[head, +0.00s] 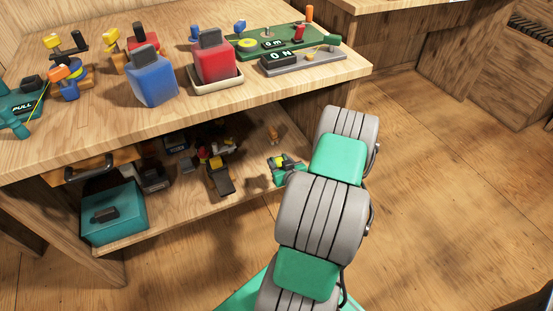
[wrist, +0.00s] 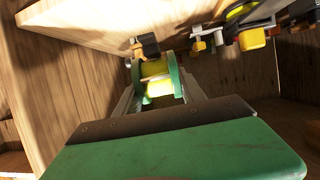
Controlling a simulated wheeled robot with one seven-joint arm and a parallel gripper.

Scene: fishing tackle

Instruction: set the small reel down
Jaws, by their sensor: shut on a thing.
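The small reel (wrist: 156,82) is in the wrist view, with a yellow spool between green side plates and a dark knob at its far end. My gripper (wrist: 160,88) is shut on it, with one grey finger on each side. In the head view my gripper (head: 284,168) reaches to the right part of the lower shelf (head: 238,200), under the bench top. The reel is hard to make out there, and I cannot tell whether it touches the shelf.
Several reels (head: 215,160) lie on the shelf left of my gripper. A teal box (head: 113,212) stands at its left end. Above, the bench top (head: 250,97) holds a blue bottle (head: 152,82), a red bottle (head: 214,62) and other tackle. A small orange thing (head: 273,134) stands behind my gripper.

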